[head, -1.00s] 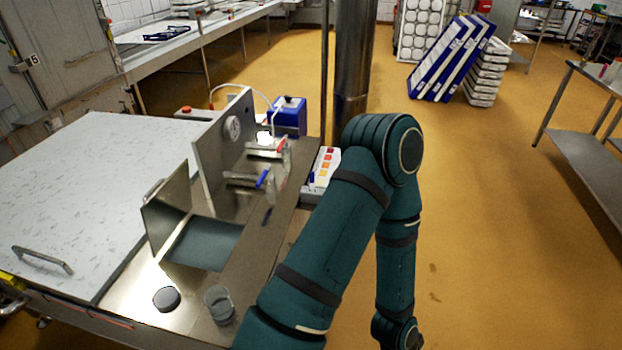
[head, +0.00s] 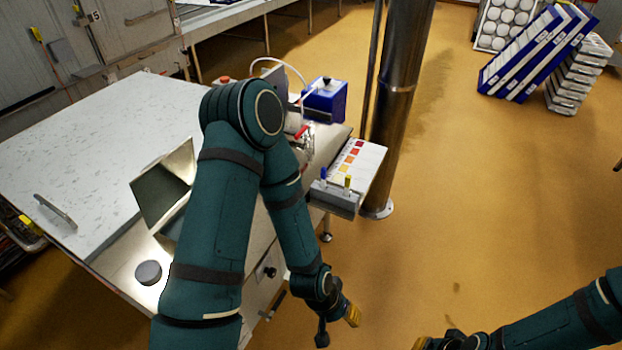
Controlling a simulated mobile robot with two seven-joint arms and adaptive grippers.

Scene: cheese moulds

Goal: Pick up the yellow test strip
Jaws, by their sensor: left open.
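A small yellow strip (head: 347,182) stands upright at the front of a white colour-chart tray (head: 371,163), at the grey holder (head: 334,198). A blue upright piece (head: 323,174) stands to its left. The strip is small, and its lower end is hard to make out. My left gripper (head: 337,327) hangs below and in front of the holder, well apart from the strip. Its fingers are spread and empty. My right gripper (head: 432,343) is at the bottom edge, partly cut off, far from the strip; its jaws are not clear.
The steel bench (head: 125,272) carries a dark round puck (head: 148,272) and a tilted metal plate (head: 165,186). A blue box (head: 324,100) stands behind. A steel column (head: 396,105) rises close behind the chart.

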